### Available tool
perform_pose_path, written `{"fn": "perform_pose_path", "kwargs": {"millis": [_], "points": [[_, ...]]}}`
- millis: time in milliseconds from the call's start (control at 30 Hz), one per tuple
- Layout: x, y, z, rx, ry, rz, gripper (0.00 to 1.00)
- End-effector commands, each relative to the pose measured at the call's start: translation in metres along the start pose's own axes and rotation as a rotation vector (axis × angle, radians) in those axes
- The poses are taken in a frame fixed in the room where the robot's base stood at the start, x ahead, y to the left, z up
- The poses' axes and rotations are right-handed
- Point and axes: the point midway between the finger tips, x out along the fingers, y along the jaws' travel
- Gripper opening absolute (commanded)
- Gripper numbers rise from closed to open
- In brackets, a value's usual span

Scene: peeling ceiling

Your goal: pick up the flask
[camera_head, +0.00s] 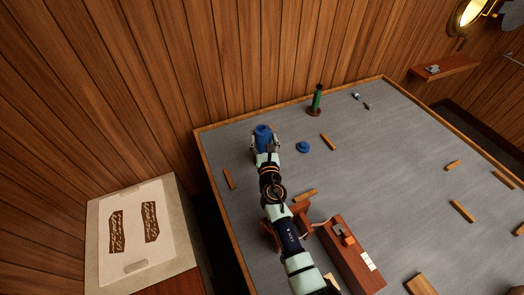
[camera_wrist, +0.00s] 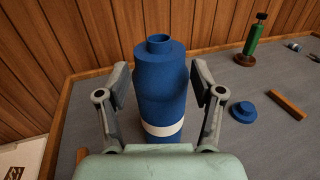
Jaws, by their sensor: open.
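The flask (camera_wrist: 160,85) is a blue cylinder with a narrower open neck and a white band low on its body. It stands upright on the grey tabletop, and its upper part also shows in the head view (camera_head: 262,132). My gripper (camera_wrist: 162,85) is open, with one finger on each side of the flask. A narrow gap seems to show at both fingers; contact lower down cannot be told. In the head view my gripper (camera_head: 265,147) reaches the flask from the front. A small round blue cap (camera_head: 303,147) lies on the table to the right, also in the wrist view (camera_wrist: 243,110).
A green bottle-like object (camera_head: 317,100) on a dark base stands behind right. Wooden strips (camera_head: 327,141) lie scattered about. A long reddish wooden box (camera_head: 350,258) is at the front. A raised wooden rim (camera_head: 225,215) edges the table; wood-panelled walls stand behind.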

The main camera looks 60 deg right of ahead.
Motion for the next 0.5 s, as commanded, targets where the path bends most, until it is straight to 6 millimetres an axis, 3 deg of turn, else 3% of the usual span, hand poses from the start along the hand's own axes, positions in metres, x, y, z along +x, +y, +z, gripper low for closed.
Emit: {"fn": "perform_pose_path", "kwargs": {"millis": [200,467,500], "points": [[0.037,-0.001,-0.001,0.001,-0.003,0.000,0.67],[0.040,-0.001,0.003,0.001,-0.002,0.000,0.67],[0.040,-0.001,0.003,0.001,-0.002,0.000,0.60]]}}
